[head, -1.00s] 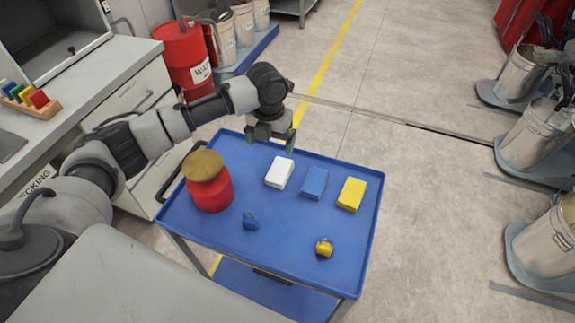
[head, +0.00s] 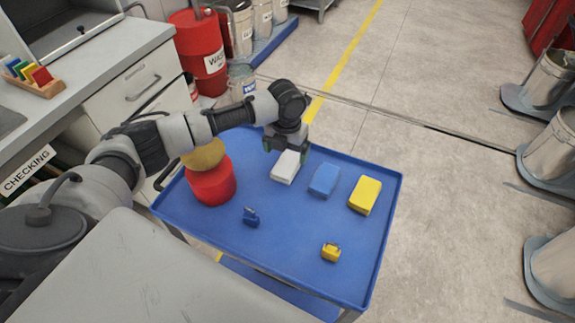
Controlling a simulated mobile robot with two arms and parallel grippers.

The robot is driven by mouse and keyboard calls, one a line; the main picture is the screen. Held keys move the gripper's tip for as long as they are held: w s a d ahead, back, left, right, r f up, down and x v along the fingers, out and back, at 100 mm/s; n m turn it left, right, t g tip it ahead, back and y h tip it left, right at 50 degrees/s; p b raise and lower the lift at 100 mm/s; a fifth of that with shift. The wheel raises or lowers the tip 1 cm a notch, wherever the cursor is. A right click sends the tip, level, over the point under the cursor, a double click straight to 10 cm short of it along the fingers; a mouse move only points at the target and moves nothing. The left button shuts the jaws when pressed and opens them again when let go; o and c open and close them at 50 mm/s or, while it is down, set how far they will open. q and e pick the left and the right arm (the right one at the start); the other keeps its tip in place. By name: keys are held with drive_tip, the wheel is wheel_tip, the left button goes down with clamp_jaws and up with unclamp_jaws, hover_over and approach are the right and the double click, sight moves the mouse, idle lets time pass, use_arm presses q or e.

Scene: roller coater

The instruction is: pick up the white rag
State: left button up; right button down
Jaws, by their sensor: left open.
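The white rag (head: 286,168) is a small folded block on the blue cart top (head: 300,226), at the left end of a row with a blue rag (head: 323,180) and a yellow rag (head: 364,195). My left gripper (head: 284,150) is open, pointing down at the far end of the white rag. Its fingers overlap the rag's far end in the picture. I cannot tell whether they touch it. My right gripper is not in view.
A red can (head: 213,183) with a brownish round top stands left of the rags, close to my left arm. A small blue item (head: 250,216) and a small yellow item (head: 330,252) lie nearer me. Metal bins (head: 551,85) stand on the floor at right.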

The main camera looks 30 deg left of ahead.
sight(287, 163)
use_arm(q)
drive_tip(key=shift+d+f+p, duration=0.15)
drive_tip(key=shift+f+p, duration=0.3)
drive_tip(key=shift+f, duration=2.25)
drive_tip(key=c, duration=1)
drive_tip(key=shift+r, duration=0.15)
wheel_tip(287, 163, up, 4)
drive_tip(key=shift+w+d+r+b, duration=0.1)
drive_tip(key=shift+d+b, duration=0.05)
drive_tip(key=shift+b, duration=0.25)
drive_tip(key=w+d+r+b, duration=0.2)
drive_tip(key=d+r, duration=0.4)
drive_tip(key=d, duration=0.5)
drive_tip(key=shift+w+r, duration=0.35)
drive_tip(key=shift+w, duration=0.3)
